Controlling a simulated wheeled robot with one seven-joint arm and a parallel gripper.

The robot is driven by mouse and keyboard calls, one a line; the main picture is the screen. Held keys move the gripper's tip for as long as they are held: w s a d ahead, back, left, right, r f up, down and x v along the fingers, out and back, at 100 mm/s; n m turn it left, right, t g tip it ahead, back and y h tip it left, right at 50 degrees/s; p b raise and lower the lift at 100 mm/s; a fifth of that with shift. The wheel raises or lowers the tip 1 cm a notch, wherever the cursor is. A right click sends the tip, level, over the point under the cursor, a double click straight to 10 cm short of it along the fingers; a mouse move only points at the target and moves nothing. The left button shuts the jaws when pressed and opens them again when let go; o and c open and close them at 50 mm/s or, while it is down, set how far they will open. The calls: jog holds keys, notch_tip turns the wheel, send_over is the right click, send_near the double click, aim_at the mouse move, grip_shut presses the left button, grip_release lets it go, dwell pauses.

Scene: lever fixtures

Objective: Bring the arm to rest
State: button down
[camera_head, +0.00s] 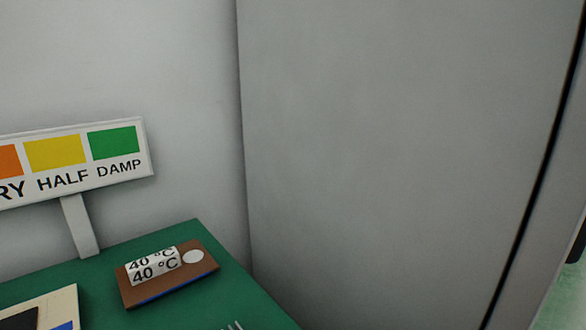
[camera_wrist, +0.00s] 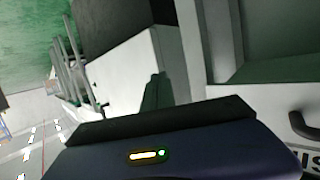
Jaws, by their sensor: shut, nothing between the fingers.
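The dark blue body of my gripper (camera_wrist: 165,120) fills the bottom of the wrist view, with a black edge along its top and a small lit yellow and green indicator. It is shut and holds nothing. Its fingertips are not clearly made out. In the head view neither my arm nor my gripper shows.
In the head view a green table (camera_head: 235,290) carries a brown block (camera_head: 200,268) with a "40 °C" label. A sign (camera_head: 75,163) with coloured patches stands behind it. A tall grey panel (camera_head: 400,150) fills the right. In the wrist view a dark handle (camera_wrist: 303,128) is at the right.

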notch_tip(320, 180, up, 31)
jog(key=p, duration=3)
jog(key=shift+d+r, duration=0.1)
